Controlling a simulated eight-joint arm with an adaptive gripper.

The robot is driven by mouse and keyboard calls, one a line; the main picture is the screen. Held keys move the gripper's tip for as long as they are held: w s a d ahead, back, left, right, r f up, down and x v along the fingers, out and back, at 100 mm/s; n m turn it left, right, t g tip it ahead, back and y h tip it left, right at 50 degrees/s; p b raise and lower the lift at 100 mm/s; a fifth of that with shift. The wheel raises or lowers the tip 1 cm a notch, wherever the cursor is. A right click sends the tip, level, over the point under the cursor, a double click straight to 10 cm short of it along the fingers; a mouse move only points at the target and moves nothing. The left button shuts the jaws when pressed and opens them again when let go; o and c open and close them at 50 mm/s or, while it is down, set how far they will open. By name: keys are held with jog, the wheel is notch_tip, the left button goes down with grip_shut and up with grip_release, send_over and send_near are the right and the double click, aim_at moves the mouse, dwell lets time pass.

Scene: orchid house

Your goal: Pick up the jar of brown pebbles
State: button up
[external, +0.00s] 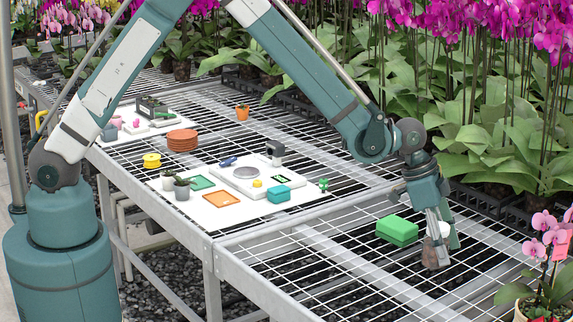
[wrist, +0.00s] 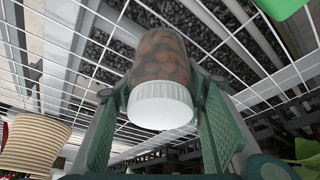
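The jar of brown pebbles (wrist: 160,65) has a white lid (wrist: 162,104) and clear sides with brown pebbles showing. In the wrist view it is between the two green-padded fingers of my gripper (wrist: 162,92), its lid towards the camera. The fingers lie close against both sides of it, and my gripper looks shut on it. In the external view my gripper (external: 438,250) points down at the right part of the wire bench, and its fingers hide most of the jar (external: 430,250). I cannot tell whether the jar's base touches the mesh.
A green box (external: 397,231) lies on the mesh just left of my gripper. A potted pink orchid (external: 545,285) stands at the right edge. A white board (external: 222,212) with several small items is further left. Bare wire mesh (external: 330,255) lies between.

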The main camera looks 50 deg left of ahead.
aim_at(447, 227)
jog(key=c, duration=0.6)
jog(key=shift+o, duration=0.2)
jog(key=shift+r, duration=0.1)
jog(key=shift+r+p, duration=1)
jog(key=shift+r, duration=3.9)
